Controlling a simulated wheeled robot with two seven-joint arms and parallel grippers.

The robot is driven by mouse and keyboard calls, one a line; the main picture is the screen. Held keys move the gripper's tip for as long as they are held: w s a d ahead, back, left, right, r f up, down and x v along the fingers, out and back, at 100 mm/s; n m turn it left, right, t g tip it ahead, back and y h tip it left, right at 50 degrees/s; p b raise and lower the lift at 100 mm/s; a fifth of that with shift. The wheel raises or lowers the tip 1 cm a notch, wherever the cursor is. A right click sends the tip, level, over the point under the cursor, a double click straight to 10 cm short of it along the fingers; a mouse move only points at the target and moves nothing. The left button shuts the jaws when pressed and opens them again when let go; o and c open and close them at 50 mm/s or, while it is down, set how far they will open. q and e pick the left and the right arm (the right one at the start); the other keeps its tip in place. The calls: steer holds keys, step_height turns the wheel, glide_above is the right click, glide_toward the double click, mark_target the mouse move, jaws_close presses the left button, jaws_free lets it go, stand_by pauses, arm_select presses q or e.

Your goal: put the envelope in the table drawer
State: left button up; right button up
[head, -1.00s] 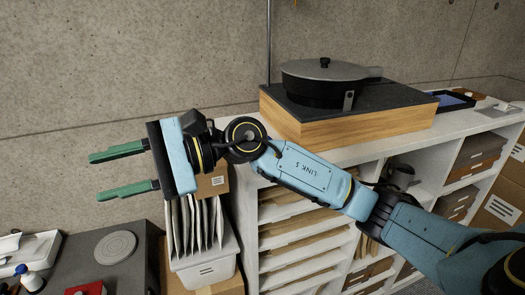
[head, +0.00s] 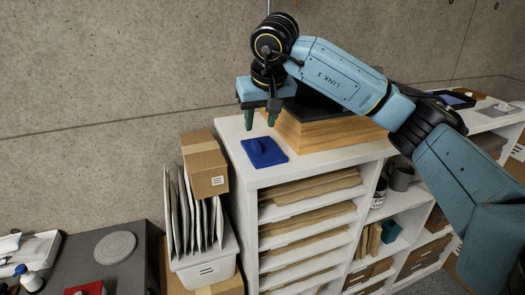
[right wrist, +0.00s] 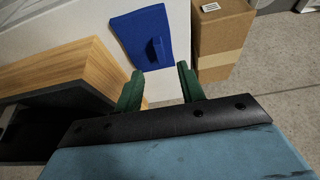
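A flat blue piece with a small raised tab, which looks like the envelope (head: 264,152), lies on the white shelf top near its left end. It also shows in the right wrist view (right wrist: 140,35), just beyond the fingertips. My right gripper (head: 261,120) points down above and slightly behind it, its green fingers apart and empty. In the right wrist view the two fingers (right wrist: 160,82) stand open with a gap, not touching the blue piece. My left gripper is out of view. No table drawer can be clearly made out.
A wooden box with a black top (head: 310,133) stands close to the right of the gripper. A cardboard box (head: 205,165) and a bin of upright folders (head: 205,268) stand left of the white shelf unit (head: 255,180). A dark table (head: 125,270) is at lower left.

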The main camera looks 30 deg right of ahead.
mark_target(257, 143)
steer(key=x, duration=0.8)
steer(key=shift+w+d, duration=0.15)
steer(key=shift+w, duration=0.05)
steer(key=shift+r, duration=0.1)
jaws_close()
